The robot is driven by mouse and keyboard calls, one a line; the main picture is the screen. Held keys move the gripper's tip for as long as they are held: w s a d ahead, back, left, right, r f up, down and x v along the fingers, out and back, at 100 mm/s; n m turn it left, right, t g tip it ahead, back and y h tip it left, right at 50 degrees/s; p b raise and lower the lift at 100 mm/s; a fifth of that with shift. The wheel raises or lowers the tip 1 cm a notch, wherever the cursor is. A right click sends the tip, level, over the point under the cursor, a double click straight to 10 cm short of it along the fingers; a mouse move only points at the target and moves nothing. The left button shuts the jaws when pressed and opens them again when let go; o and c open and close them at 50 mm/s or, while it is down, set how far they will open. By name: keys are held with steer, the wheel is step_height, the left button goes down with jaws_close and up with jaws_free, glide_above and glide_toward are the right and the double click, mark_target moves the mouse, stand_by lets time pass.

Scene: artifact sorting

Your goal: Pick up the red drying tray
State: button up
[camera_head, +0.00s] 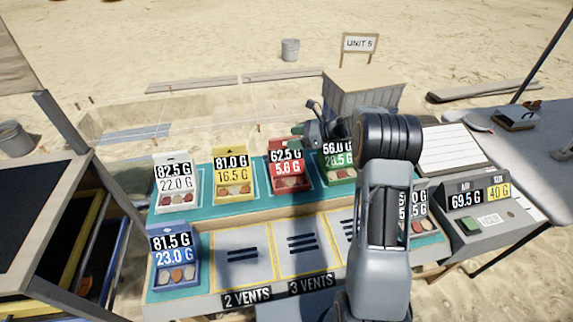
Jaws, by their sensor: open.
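The red drying tray (290,184) stands upright in the back row of the teal bench, with a label reading 62.5 G and 5.6 G. Small round pieces show at its bottom front. My gripper (306,119) is open and empty, above and behind the red tray in the picture, pointing left. It looks apart from the tray.
A yellow tray (231,187) stands left of the red one, and a green tray (336,174) stands right, partly behind my arm. A white tray (175,196) and blue tray (172,274) are at left. Marked vent slots (243,260) in front are empty. A scale (487,238) sits right.

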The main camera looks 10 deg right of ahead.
steer(key=shift+w+a+f, duration=0.1)
steer(key=shift+a, duration=0.15)
jaws_close()
stand_by(0.4)
